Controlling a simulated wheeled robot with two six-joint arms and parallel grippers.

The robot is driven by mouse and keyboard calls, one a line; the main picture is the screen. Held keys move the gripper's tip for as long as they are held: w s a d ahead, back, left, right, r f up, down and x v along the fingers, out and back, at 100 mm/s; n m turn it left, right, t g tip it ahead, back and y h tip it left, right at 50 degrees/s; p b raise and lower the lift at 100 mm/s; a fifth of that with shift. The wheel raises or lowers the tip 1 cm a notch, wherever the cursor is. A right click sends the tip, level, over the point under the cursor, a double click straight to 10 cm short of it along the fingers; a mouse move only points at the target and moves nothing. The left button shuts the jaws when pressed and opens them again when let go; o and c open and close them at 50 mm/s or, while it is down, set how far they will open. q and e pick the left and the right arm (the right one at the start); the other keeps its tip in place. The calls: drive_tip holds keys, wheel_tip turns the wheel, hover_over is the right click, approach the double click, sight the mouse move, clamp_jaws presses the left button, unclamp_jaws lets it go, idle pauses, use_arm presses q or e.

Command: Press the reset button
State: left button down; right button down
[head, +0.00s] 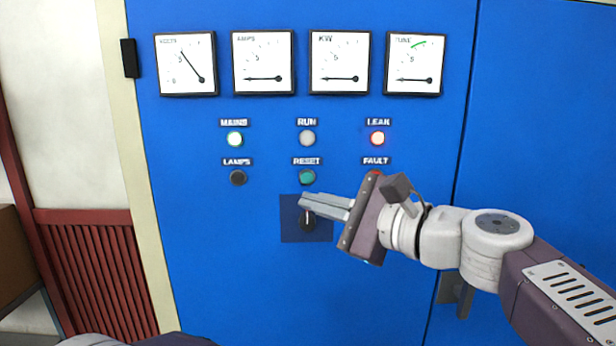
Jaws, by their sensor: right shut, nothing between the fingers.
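The reset button (307,177) is a round green button under the RESET label (307,161) on the blue cabinet front. My right gripper (303,204) is shut and empty. Its fingertips show just below the reset button in the picture, over the upper part of a dark square plate with a rotary switch (307,222). I cannot tell how far the fingertips are from the panel. My left gripper is not in view.
The RUN lamp (307,139) is pale. A dark LAMPS button (238,178) sits left of reset. A red FAULT light (375,173) is partly hidden by my gripper. Several meters (263,63) line the top.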

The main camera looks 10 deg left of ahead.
sight(307, 178)
drive_tip(key=shift+w+a+p, duration=0.4)
drive_tip(key=shift+w+p, duration=0.15)
drive_tip(key=shift+w, duration=0.75)
drive_tip(key=shift+w+a+p, duration=0.35)
drive_tip(key=shift+w+p, duration=0.2)
drive_tip(key=shift+w, duration=0.75)
drive_tip(key=shift+w+a+p, duration=0.4)
drive_tip(key=shift+w+p, duration=0.15)
drive_tip(key=shift+w, duration=0.75)
drive_tip(key=shift+w+r, duration=0.15)
drive_tip(key=shift+w+a, duration=0.1)
drive_tip(key=shift+w, duration=0.15)
drive_tip(key=shift+w+a+p, duration=0.1)
drive_tip(key=shift+w+p, duration=0.25)
drive_tip(key=shift+w, duration=0.05)
drive_tip(key=shift+s, duration=0.1)
drive_tip(key=shift+s+f+b, duration=0.2)
drive_tip(key=shift+s+b, duration=0.35)
drive_tip(key=shift+b, duration=0.05)
drive_tip(key=shift+s+d+r, duration=0.1)
drive_tip(key=shift+s+d, duration=0.05)
drive_tip(key=shift+d, duration=0.05)
